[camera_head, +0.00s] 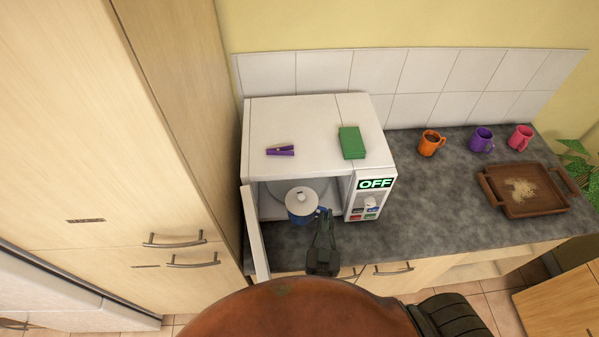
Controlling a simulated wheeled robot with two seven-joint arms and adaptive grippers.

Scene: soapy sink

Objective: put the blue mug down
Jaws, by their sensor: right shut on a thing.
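The blue mug (300,218) is at the open front of the white microwave (262,146), and a round white lid with a knob (301,198) covers its top. The mug looks upright. My right gripper (322,214) comes from the front and is shut on the mug at its right side. The fingertips are small here, and I cannot tell whether the mug's base touches the microwave floor. My left gripper is not in view.
The microwave door (256,235) stands open on the left. Its display reads OFF. A green sponge (352,143) and a purple clip (280,151) lie on top. Orange (430,145), purple (480,141) and pink (519,138) mugs and a brown tray (540,209) stand right. The counter (430,205) between is clear.

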